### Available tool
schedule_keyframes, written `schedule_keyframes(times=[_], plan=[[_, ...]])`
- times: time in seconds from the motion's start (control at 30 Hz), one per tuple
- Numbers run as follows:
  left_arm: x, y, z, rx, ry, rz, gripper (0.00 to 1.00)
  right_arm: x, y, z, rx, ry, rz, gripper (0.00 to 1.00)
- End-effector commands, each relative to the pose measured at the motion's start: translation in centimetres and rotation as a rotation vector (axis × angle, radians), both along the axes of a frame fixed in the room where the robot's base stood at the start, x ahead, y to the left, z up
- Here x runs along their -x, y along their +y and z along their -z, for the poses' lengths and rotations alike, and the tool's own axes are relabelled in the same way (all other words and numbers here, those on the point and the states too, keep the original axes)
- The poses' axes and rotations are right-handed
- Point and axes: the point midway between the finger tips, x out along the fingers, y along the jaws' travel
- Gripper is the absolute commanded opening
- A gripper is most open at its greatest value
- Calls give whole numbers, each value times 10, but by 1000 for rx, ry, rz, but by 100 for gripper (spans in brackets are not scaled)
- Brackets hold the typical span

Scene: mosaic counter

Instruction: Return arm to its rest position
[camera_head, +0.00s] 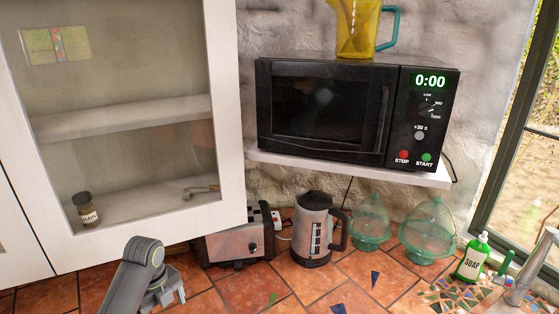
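My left arm (138,268) comes in at the bottom left, grey with a green ring at its bent joint. My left gripper (166,296) points down low in front of the tiled counter, left of the toaster. It is small and partly cut off by the lower edge, so I cannot tell whether its fingers are apart. No held thing shows in it. My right arm and gripper are not in view.
A glass-fronted cabinet (230,110) hangs above my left arm. A toaster (235,243), a kettle (313,228), green glass jars (428,230) and a soap bottle (473,257) line the counter. A black microwave (322,110) sits on a shelf under a yellow pitcher (355,28).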

Motion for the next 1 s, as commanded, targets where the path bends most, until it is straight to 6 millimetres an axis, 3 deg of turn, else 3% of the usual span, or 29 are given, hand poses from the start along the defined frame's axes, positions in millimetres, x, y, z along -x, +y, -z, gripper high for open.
schedule_keyframes(times=[0.2, 0.43, 0.7, 1.0], plan=[[60, -10, 45, -1, -53, -388, 81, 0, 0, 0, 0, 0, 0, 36], [133, -20, 71, 35, -141, -897, 81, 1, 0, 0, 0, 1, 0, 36], [216, -27, 68, 126, -242, -1497, 81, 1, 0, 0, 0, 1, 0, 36], [270, -28, 47, 221, -319, -1931, 81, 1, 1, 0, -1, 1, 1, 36]])
